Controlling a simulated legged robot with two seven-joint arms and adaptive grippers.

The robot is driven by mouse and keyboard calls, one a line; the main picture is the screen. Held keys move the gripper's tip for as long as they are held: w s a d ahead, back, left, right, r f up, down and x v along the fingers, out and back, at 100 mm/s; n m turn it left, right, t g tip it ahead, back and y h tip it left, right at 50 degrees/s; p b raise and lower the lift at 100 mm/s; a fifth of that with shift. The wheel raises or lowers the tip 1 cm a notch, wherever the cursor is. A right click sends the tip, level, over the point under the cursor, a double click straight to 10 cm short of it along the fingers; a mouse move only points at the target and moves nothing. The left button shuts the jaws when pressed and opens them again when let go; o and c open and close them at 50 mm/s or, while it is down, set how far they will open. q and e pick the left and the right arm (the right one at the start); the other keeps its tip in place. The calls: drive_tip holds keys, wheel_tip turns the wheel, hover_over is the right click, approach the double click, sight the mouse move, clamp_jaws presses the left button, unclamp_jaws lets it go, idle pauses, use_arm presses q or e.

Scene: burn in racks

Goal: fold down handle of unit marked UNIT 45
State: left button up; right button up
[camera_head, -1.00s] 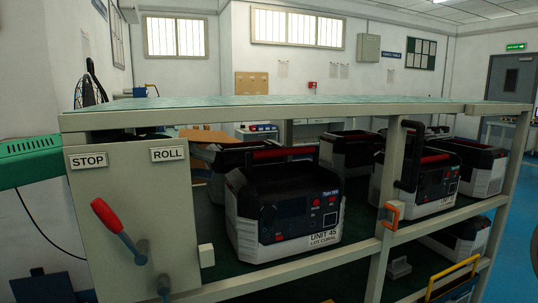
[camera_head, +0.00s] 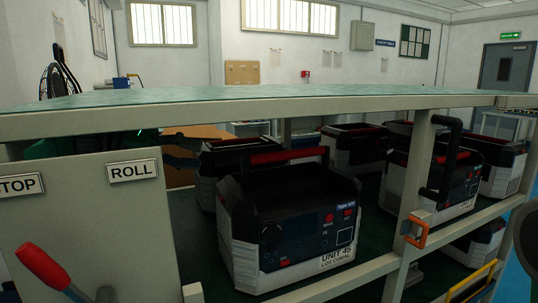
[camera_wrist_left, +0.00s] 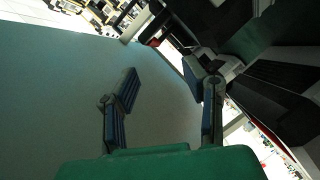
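The unit marked UNIT 45 (camera_head: 290,235) stands on the rack shelf, a black and white box with a dark front panel. Its handle (camera_head: 288,156), black with a red grip, stands raised over the top. My left gripper (camera_head: 196,153) is inside the rack, behind the STOP and ROLL panel, left of the handle and apart from it. Its dark fingers point right and are spread. In the left wrist view the open fingers (camera_wrist_left: 162,92) have nothing between them, and dark box parts show at upper right. My right gripper is not recognisable in view.
The rack's top (camera_head: 260,100) runs close above the handle. A rack post (camera_head: 406,200) with an orange latch (camera_head: 416,234) stands right of UNIT 45. Another unit (camera_head: 455,180) with its handle up is beyond the post. A red lever (camera_head: 45,268) sits on the left panel (camera_head: 120,215).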

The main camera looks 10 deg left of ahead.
sight(271, 157)
use_arm(q)
drive_tip(key=x, duration=0.4)
drive_tip(key=r+b+x, duration=0.1)
drive_tip(key=x, duration=0.4)
drive_tip(key=r+x, duration=0.1)
drive_tip(key=x, duration=0.4)
drive_tip(key=shift+w+d+b, duration=0.1)
drive_tip(key=shift+d+b, duration=0.3)
drive_tip(key=shift+w+d+f, duration=0.2)
drive_tip(key=shift+w+d, duration=0.1)
drive_tip(key=shift+d, duration=0.25)
drive_tip(key=shift+d, duration=0.1)
drive_tip(key=shift+d, duration=0.1)
clamp_jaws()
